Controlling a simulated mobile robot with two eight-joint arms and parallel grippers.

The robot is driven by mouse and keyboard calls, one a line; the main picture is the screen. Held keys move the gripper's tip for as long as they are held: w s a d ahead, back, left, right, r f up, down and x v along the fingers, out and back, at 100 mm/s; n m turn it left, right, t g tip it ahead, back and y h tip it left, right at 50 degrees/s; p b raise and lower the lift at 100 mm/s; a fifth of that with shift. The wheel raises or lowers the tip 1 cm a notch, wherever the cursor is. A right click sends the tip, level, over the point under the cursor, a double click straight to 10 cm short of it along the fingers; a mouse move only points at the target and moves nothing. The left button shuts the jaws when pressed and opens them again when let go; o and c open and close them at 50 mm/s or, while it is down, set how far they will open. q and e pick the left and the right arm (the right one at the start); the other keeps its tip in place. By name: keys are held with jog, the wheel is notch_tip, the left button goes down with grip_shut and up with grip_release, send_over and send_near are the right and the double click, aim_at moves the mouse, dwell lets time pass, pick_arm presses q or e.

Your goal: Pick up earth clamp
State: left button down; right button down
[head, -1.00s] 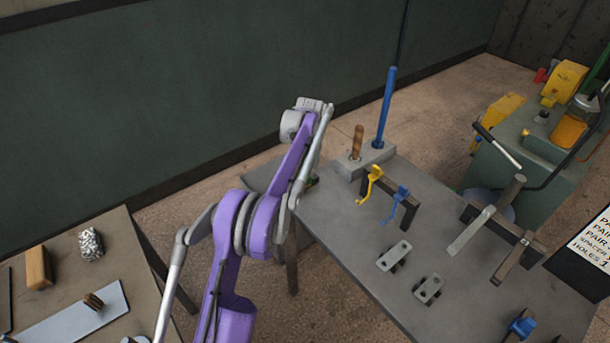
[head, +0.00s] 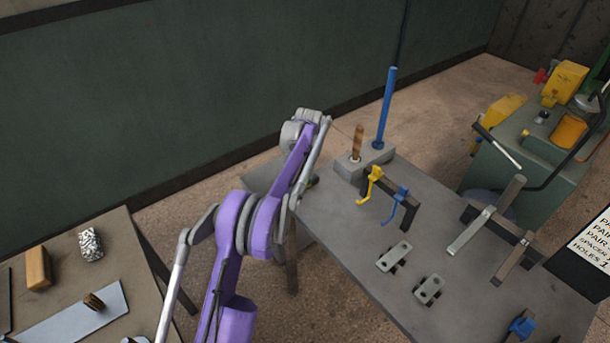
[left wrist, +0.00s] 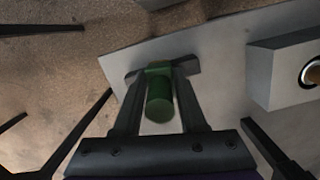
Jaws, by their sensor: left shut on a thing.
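My left gripper (left wrist: 160,72) is shut on a green, round-ended piece, taken to be the earth clamp (left wrist: 158,96), in the left wrist view. The clamp sits between the two dark fingers, over the corner of a grey table. Its far end is partly hidden by the fingertips. In the head view my purple arm hides most of the gripper, and only a small bit of green shows beside the arm at the table's left corner. I cannot tell whether the clamp still touches the table. My right gripper is not in view.
The grey table (head: 335,232) holds a block (head: 346,169) with a wooden handle and blue rod (head: 386,105), yellow (head: 370,184) and blue (head: 402,200) hooks, and two slotted plates (head: 394,256). A workbench (head: 60,240) stands at left. A green machine (head: 500,170) stands at right.

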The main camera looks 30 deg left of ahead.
pick_arm(q)
notch_tip(320, 180, up, 10)
jog(key=shift+f+p, duration=0.1)
jog(key=shift+p, duration=0.3)
